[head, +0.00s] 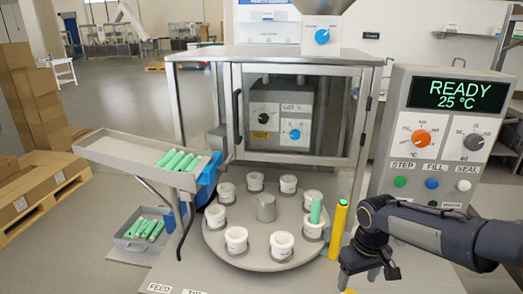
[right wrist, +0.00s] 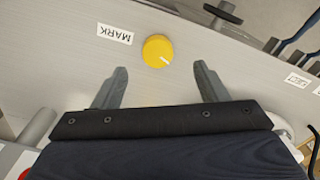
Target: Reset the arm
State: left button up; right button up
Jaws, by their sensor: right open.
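My right arm comes in from the right edge in the head view, and its gripper (head: 369,278) hangs over the front right of the table. In the right wrist view the two fingers of this gripper (right wrist: 160,74) are spread apart with nothing between them. A round yellow top (right wrist: 159,51) beside a MARK label lies just beyond the fingertips in that view. In the head view a yellow cylinder (head: 338,232) stands upright left of the gripper, apart from it. My left gripper does not show in either view.
A round turntable (head: 265,257) bears several white cups, one with a green tube (head: 316,211). A sloped tray (head: 125,155) of green tubes is at left, with a lower bin (head: 130,243). A control panel (head: 440,135) reading READY stands behind my right arm. A glass-doored cabinet (head: 345,145) is behind the turntable.

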jog(key=s+a+r+m+t+y, duration=0.1)
jog(key=s+a+r+t+y, duration=0.1)
jog(key=s, duration=0.8)
jog(key=s+a+r+m+t+y, duration=0.1)
jog(key=s+a, duration=0.4)
jog(key=s, duration=0.5)
notch_tip(320, 180, up, 3)
jog(key=shift+s+f+m+t+y, duration=0.2)
jog(key=shift+s+m+t+y, duration=0.2)
jog(key=shift+m+t, duration=0.6)
jog(key=shift+t, duration=0.3)
